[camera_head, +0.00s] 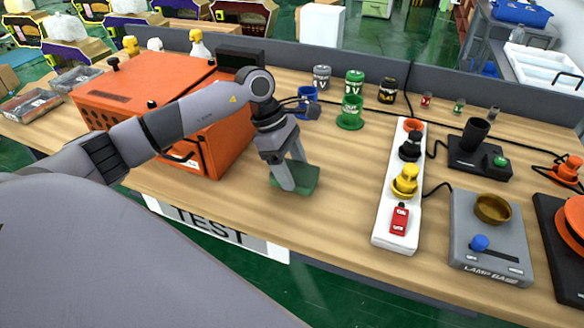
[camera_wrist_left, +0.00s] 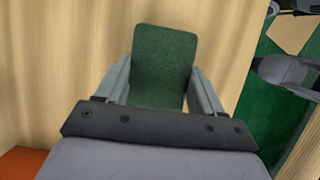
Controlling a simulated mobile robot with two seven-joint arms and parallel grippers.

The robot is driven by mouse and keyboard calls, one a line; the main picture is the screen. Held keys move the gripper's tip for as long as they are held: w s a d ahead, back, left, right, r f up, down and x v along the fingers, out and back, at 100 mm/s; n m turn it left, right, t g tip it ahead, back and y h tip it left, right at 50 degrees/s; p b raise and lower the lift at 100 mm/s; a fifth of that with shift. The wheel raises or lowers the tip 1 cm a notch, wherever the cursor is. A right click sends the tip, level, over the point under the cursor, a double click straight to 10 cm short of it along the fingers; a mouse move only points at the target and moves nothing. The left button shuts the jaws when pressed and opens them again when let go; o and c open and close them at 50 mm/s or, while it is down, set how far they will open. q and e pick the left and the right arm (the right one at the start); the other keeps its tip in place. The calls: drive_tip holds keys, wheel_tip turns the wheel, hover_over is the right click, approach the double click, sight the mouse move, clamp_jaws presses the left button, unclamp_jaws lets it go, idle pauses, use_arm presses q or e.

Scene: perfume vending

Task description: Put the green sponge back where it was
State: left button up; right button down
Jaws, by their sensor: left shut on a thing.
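The green sponge (camera_head: 306,181) is a flat dark-green pad near the front edge of the wooden table, right of the orange box. My left gripper (camera_head: 294,184) points down at it, with its fingers on either side. In the left wrist view the sponge (camera_wrist_left: 165,60) sits between the two fingers of the left gripper (camera_wrist_left: 163,82), which is shut on it. The sponge seems at or just above the tabletop; I cannot tell whether it touches. My right gripper is not in view.
The orange box (camera_head: 150,95) stands left of the gripper. A blue cup (camera_head: 307,96) and a green cup (camera_head: 350,112) stand behind it. A white power strip (camera_head: 395,230) and a grey lamp base (camera_head: 490,240) lie to the right. Bare tabletop (camera_head: 345,165) lies between sponge and strip.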

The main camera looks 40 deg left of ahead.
use_arm(q)
drive_tip(key=shift+f, duration=0.5)
drive_tip(key=shift+f, duration=0.2)
drive_tip(key=o, duration=0.9)
drive_tip(key=shift+r, duration=0.1)
drive_tip(key=shift+o, duration=0.2)
drive_tip(key=shift+r, duration=0.1)
